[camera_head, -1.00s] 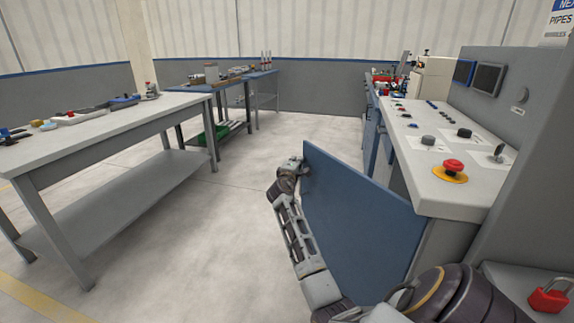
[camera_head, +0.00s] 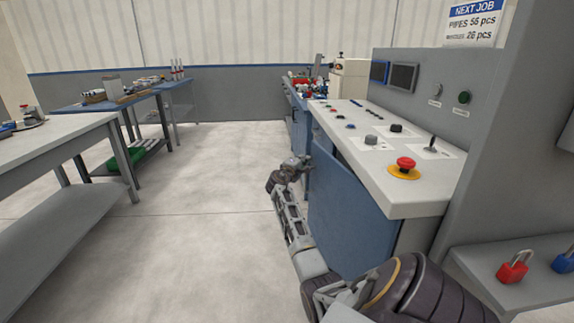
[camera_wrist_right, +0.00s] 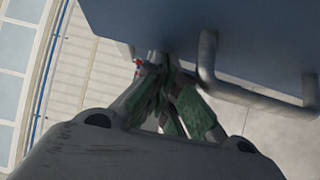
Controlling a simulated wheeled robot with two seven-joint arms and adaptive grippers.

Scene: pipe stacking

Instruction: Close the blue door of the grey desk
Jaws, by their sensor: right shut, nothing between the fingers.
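The blue door (camera_head: 347,207) of the grey desk (camera_head: 385,165) stands partly open, at a small angle to the desk front. My right arm reaches along its outer face. My right gripper (camera_head: 299,162) is at the door's far edge, close to or against it; contact is hard to tell. In the right wrist view the right gripper (camera_wrist_right: 172,105) is shut and empty, with the blue door (camera_wrist_right: 235,30) and its grey bar handle (camera_wrist_right: 208,65) just beyond the fingers. My left gripper is in neither view.
The desk top carries a red emergency button (camera_head: 405,165), knobs and a joystick. Red (camera_head: 514,267) and blue padlocks lie on a grey surface at right. A grey table (camera_head: 75,140) and a blue workbench (camera_head: 105,105) stand at left. The floor between is clear.

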